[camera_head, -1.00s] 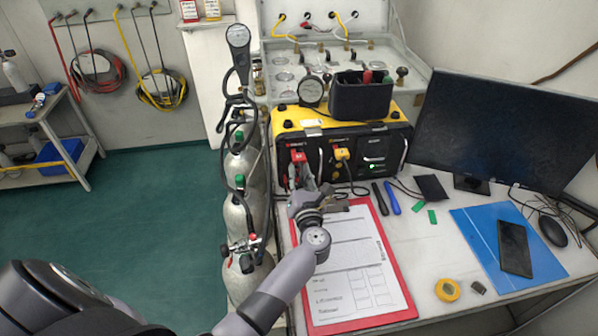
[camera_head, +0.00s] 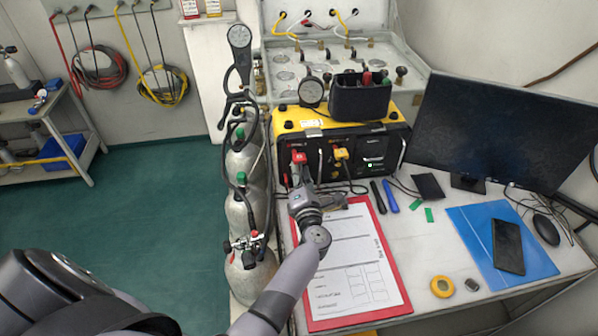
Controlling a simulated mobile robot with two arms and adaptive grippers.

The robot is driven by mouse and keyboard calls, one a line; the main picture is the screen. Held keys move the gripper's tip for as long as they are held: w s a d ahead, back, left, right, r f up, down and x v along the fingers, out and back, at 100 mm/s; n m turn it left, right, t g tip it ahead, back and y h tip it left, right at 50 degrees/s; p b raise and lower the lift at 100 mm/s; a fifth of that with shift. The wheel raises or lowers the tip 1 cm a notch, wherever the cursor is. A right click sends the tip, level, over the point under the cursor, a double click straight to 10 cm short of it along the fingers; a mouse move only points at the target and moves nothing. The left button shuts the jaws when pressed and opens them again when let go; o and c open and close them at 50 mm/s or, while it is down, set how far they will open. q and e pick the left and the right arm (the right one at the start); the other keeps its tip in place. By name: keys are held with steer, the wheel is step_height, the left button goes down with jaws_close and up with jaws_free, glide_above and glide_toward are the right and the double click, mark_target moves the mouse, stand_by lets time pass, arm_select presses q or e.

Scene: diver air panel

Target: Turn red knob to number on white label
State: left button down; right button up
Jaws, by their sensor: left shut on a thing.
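The red knob (camera_head: 299,157) is on the front of the black and yellow air panel (camera_head: 352,152), at its left side. My left gripper (camera_head: 300,176) reaches up to the panel from the front and is shut on the red knob. The fingertips are small in view and partly hide the knob's lower part. A yellow knob (camera_head: 341,154) sits to the right of the red one. Small white markings show on the panel front, but I cannot read a number on any of them. My right gripper is not in view.
A clipboard (camera_head: 392,265) with a paper form lies under my left arm. Air cylinders (camera_head: 243,210) stand left of the table. A black bin (camera_head: 360,97) and a gauge (camera_head: 311,92) are above the panel. A monitor (camera_head: 500,130) and a blue folder (camera_head: 478,252) are on the right.

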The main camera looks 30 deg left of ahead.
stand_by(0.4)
arm_select(q)
steer(key=c, duration=1.4)
jaws_free()
steer(key=shift+c, duration=0.2)
